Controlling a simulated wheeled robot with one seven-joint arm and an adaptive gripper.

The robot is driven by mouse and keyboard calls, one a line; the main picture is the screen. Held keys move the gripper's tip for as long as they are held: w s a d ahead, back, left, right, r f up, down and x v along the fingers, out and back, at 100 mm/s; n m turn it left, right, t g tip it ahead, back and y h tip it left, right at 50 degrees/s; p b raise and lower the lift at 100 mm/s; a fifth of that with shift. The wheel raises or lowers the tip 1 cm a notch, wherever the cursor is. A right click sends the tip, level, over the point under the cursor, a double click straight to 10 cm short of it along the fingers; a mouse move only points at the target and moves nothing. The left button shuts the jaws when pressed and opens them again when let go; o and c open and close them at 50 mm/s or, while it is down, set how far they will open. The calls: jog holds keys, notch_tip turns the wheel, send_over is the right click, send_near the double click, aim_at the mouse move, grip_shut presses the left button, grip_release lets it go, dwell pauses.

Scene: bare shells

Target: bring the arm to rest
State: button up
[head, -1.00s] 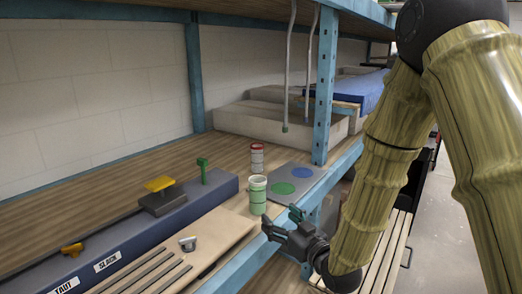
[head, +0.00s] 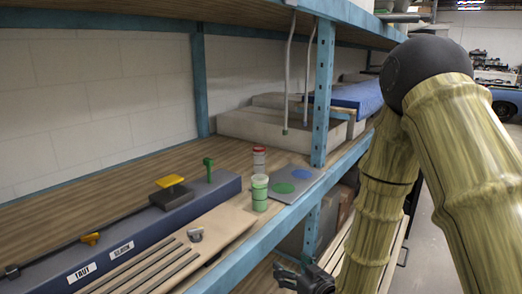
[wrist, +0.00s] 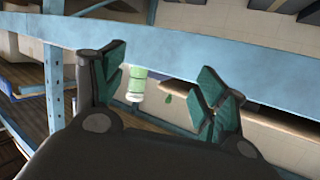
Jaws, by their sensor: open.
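My gripper (head: 300,273) is at the bottom of the head view, below and in front of the shelf's blue front beam. Part of it is cut off by the frame's lower edge. In the wrist view my gripper (wrist: 160,92) shows its two green-padded fingers spread apart with nothing held between them. My arm, with bamboo-like links, runs down the right side of the head view.
The blue shelf beam (head: 262,240) lies close to my gripper. Open floor lies right.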

jog(key=s+d+f+m+g+h, duration=0.1)
jog(key=s+d+f+g+h, duration=0.2)
jog(key=s+f, duration=0.6)
jog(key=s+d+f+m+g+h, duration=0.15)
jog(key=s+d+f+g, duration=0.35)
jog(key=f, duration=0.9)
jog(key=s+d+f+g, duration=0.1)
jog(key=s+f, duration=0.2)
jog(key=s, duration=0.4)
jog(key=s+d+f+m+g+h, duration=0.1)
jog(key=s+f, duration=0.3)
jog(key=s, duration=0.4)
jog(key=s+d+f+m+g, duration=0.1)
jog(key=s+d+f+g, duration=0.2)
jog(key=s, duration=0.5)
jog(key=shift+s+d+f+h, duration=0.15)
jog(key=shift+d+h, duration=0.05)
jog(key=shift+h, duration=0.15)
